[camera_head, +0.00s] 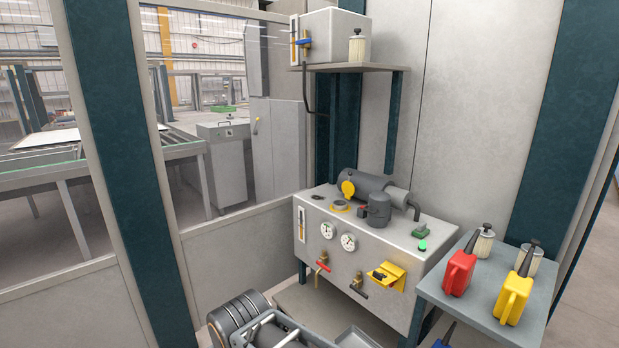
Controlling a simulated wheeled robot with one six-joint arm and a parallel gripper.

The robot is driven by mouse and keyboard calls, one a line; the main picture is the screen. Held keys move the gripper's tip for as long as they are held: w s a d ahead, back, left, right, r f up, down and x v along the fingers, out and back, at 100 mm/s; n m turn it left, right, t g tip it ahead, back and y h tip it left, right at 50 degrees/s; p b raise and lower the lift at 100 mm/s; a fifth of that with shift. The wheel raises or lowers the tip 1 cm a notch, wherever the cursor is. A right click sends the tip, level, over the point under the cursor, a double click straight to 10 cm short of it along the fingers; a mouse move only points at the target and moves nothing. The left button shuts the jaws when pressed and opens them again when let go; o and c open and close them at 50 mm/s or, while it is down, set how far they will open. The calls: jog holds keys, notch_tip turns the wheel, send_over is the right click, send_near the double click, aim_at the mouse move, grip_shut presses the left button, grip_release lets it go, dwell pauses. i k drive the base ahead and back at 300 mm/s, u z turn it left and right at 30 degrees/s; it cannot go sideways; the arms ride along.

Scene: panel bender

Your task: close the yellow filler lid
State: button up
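The yellow filler lid (348,188) is a round yellow disc on top of the grey hydraulic unit (316,226). It stands up, tilted open, behind the filler neck (340,208), which has a yellow ring around a dark opening. The lid is next to the grey motor cylinder (368,185). The hinge is too small to make out.
A dark grey upright canister (379,209) stands right of the filler neck. A shelf with a grey box (335,38) hangs above. A side table holds a red jug (459,270) and a yellow jug (514,298). Gauges, taps and a yellow bracket (387,275) stick out in front.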

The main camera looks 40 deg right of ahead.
aim_at(347, 188)
jog(key=u, duration=0.05)
jog(key=i, duration=1.05)
jog(key=z, duration=0.55)
jog(key=i, duration=1.4)
jog(key=z, duration=0.7)
